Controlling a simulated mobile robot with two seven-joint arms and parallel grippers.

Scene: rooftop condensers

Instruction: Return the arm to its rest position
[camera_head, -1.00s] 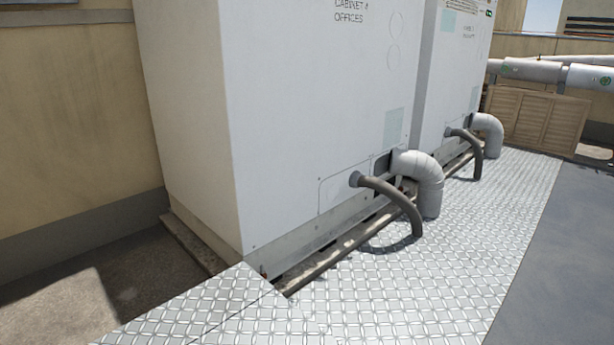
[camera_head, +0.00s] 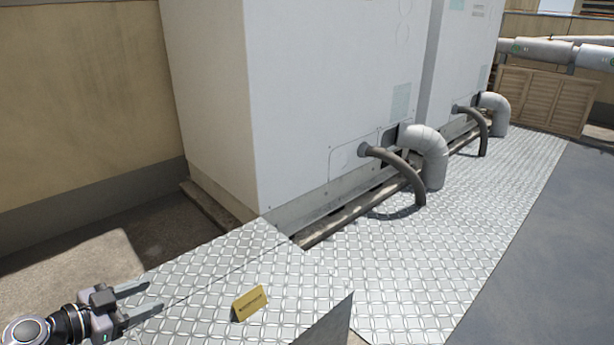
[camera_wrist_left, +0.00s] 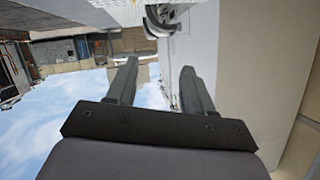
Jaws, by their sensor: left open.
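My left gripper (camera_head: 138,301) shows at the lower left of the head view, its arm coming in from the left edge. Its two fingers are apart, with nothing between them, and point right over the tread plate. In the left wrist view the same gripper (camera_wrist_left: 155,85) is open and empty, with sky and a white cabinet behind the fingers. That view looks upside down. My right gripper is not in view.
White condenser cabinets (camera_head: 300,110) stand along the tread-plate walkway (camera_head: 400,255), with bent grey pipes (camera_head: 430,155) and dark hoses (camera_head: 405,175) at their base. A small yellow sign (camera_head: 249,303) is on the walkway. A beige wall (camera_head: 80,100) is at left.

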